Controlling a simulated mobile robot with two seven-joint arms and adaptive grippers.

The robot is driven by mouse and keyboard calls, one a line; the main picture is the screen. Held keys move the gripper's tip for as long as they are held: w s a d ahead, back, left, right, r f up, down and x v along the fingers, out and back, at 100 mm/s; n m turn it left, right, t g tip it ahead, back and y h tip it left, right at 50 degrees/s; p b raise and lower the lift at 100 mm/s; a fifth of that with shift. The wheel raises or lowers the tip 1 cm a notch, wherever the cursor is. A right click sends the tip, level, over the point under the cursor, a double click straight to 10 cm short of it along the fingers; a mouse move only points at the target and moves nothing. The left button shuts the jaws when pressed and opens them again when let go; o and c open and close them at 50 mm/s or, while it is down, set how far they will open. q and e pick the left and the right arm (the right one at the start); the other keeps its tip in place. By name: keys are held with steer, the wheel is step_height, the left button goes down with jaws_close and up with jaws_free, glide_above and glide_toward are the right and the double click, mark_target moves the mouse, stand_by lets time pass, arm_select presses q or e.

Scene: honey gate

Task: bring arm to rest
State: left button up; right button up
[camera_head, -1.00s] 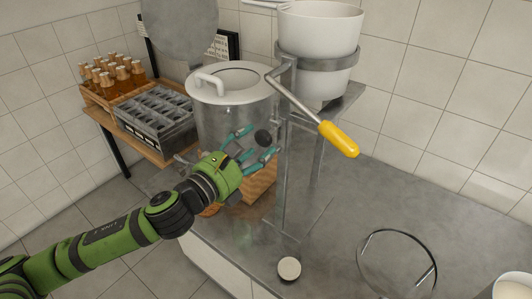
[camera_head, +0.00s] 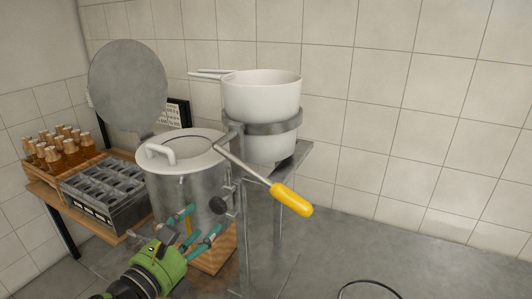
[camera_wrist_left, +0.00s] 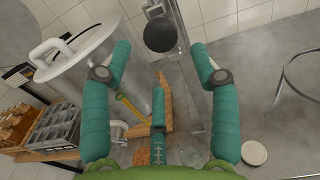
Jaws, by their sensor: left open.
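My left gripper (camera_head: 205,218) has teal fingers and a green body. It is open and empty, low in front of the lidded metal tank (camera_head: 163,190). A black round knob (camera_head: 217,205) on the tank's front stands just beyond the fingertips. In the left wrist view, the open fingers of the left gripper (camera_wrist_left: 166,65) frame a gap, with the black knob (camera_wrist_left: 160,34) apart from them at the top. The left arm's links mostly drop out of the head view at the bottom. My right gripper is not in view.
A yellow-handled lever (camera_head: 291,199) juts out right of the tank. A white pot (camera_head: 262,98) sits in a metal ring stand above. A side table holds a crate of honey bottles (camera_head: 68,155) and a grey rack (camera_head: 105,195).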

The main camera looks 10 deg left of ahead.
arm_select(q)
steer(key=s+a+f+n+g+y, duration=0.1)
steer(key=s+f+n+g+y, duration=0.25)
steer(key=f+n, duration=0.65)
steer(key=s+a+f+n+g+y, duration=0.3)
steer(key=f+n, duration=0.4)
steer(key=n, duration=0.6)
steer(key=s+d+f+n+g, duration=0.25)
steer(key=s+f+n, duration=0.25)
steer(key=s+n, duration=0.25)
steer(key=s+d+f+n+g, duration=0.1)
steer(key=s+f+n+g, duration=0.4)
steer(key=s, duration=0.4)
steer(key=s+f+n, duration=0.1)
steer(key=s+f, duration=0.2)
steer(key=f, duration=2.2)
steer(key=s+a+f+g, duration=0.1)
steer(key=s+a+f, duration=0.2)
steer(key=s+f, duration=1)
steer(key=shift+s+g+h, duration=0.35)
steer(key=shift+s+g, duration=0.05)
steer(key=shift+s, duration=0.7)
steer(key=shift+f, duration=0.1)
